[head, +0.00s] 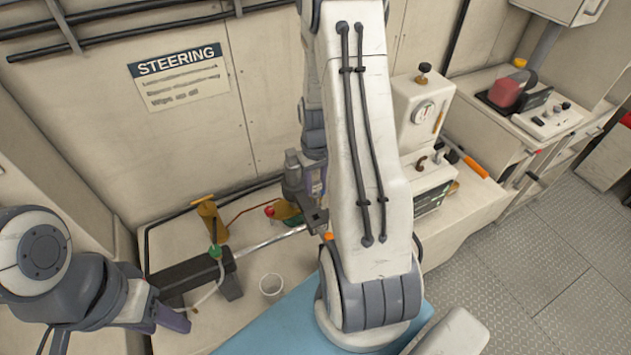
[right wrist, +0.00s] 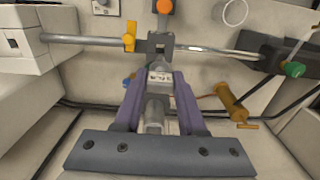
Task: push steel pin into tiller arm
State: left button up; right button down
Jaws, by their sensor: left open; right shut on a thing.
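My right gripper (right wrist: 158,78) is shut on a pale grey metal piece with small dark marks (right wrist: 160,86). It looks like the steel pin, but its far end is hard to make out. Just beyond the fingertips is a dark grey slotted fitting (right wrist: 160,45), apparently the tiller arm, on a silver rod. Whether the pin touches or enters it I cannot tell. In the head view, the fitting (head: 317,220) is partly hidden by my right arm, and my right gripper (head: 312,190) is above it. My left gripper (head: 178,325) is open and empty at lower left.
A yellow-brown tool (head: 210,215) stands behind. A white cup (head: 271,285) is in front. A pale box with a gauge (head: 425,112) stands right. A blue mat (head: 270,325) lies in front.

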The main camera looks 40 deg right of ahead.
aim_at(316, 205)
jog(key=shift+f+b, duration=1.85)
jog(key=shift+f, duration=0.55)
jog(key=shift+f+b, duration=1.9)
jog(key=shift+f, duration=0.7)
dwell(0.6)
jog(key=shift+c, duration=2)
grip_release()
jog(key=shift+r, duration=0.1)
jog(key=shift+r, duration=0.35)
notch_tip(316, 205, up, 10)
jog(key=shift+f+b, duration=0.2)
jog(key=shift+b, duration=0.7)
